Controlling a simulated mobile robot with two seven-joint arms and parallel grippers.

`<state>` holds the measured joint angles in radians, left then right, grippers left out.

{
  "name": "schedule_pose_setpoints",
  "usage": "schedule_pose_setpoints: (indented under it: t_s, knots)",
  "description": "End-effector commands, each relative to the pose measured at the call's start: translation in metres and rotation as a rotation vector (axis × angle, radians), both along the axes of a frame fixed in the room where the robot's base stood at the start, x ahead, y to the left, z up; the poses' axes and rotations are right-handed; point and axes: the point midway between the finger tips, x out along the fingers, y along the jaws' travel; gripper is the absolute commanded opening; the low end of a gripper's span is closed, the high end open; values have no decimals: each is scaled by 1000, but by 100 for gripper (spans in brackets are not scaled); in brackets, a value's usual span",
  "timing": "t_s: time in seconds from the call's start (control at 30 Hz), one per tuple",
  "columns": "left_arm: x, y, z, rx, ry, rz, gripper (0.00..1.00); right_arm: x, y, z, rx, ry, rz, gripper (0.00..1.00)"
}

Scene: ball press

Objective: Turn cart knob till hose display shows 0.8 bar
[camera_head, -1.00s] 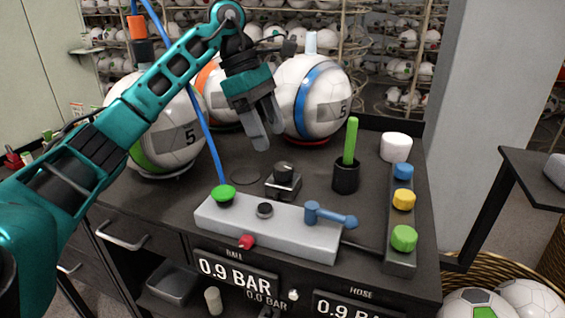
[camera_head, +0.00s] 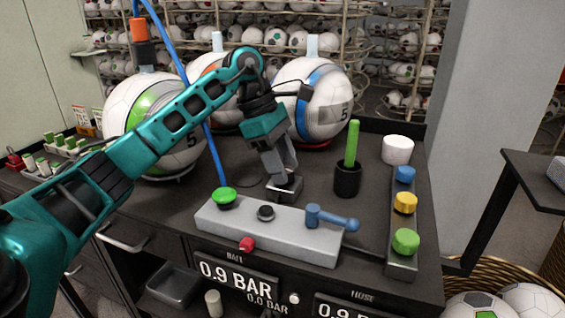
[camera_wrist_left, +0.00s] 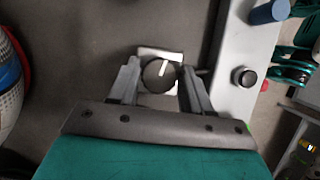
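The cart knob (camera_wrist_left: 158,74) is a round black knob with a white pointer line, on a small square metal box (camera_head: 284,193) on the cart top. My left gripper (camera_head: 282,178) reaches down over it and hides it in the head view. In the left wrist view the fingers (camera_wrist_left: 160,82) are apart, one on each side of the knob; contact is not clear. The hose display (camera_head: 345,308) at the cart front reads about 0.9, its lower part cut off. The ball display (camera_head: 238,278) reads 0.9 BAR, with 0.0 BAR beneath. My right gripper is out of view.
A grey control bar (camera_head: 290,234) with a green button (camera_head: 224,195) and a blue lever (camera_head: 330,217) lies in front of the knob. A black cup (camera_head: 347,180) with a green stick stands to the right. Soccer balls (camera_head: 312,100) stand behind; a blue hose (camera_head: 212,150) hangs left.

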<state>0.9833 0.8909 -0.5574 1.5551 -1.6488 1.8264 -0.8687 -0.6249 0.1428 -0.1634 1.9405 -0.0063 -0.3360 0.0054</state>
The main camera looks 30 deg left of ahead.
Motion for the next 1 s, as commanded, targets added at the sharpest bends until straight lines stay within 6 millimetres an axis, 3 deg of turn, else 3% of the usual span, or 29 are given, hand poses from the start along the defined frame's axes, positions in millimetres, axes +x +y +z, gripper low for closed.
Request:
schedule_pose_setpoints:
  t_s: [0.37,0.67,1.0]
  knots:
    - [0,0,0,0,0,0,12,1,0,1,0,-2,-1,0]
    - [0,0,0,1,0,44,11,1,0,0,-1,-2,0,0]
    - [-1,0,0,2,-1,257,11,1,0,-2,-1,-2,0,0]
